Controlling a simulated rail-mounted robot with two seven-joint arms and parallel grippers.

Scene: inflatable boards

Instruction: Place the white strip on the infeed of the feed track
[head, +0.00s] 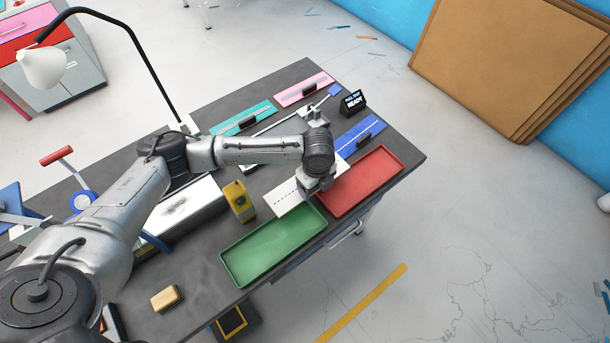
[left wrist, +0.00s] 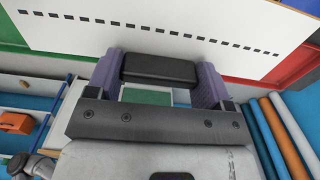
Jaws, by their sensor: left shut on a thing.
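The white strip (head: 287,206) with a dashed black line is held over the table, above the inner ends of the green and red trays. My left gripper (head: 313,188) is shut on it. In the left wrist view the purple fingers (left wrist: 160,82) close on a black grip block on the white strip (left wrist: 215,22). A dark track with a thin rail (head: 280,122), which looks like the feed track, lies behind my arm; my arm hides part of it. My right gripper is out of view.
A green tray (head: 229,256) and a red tray (head: 398,162) line the front edge. Teal (head: 262,112), pink (head: 290,96) and blue (head: 352,142) strips lie at the back and right. A small black sign (head: 352,102), yellow device (head: 239,201) and sponge (head: 166,298) also stand on the table.

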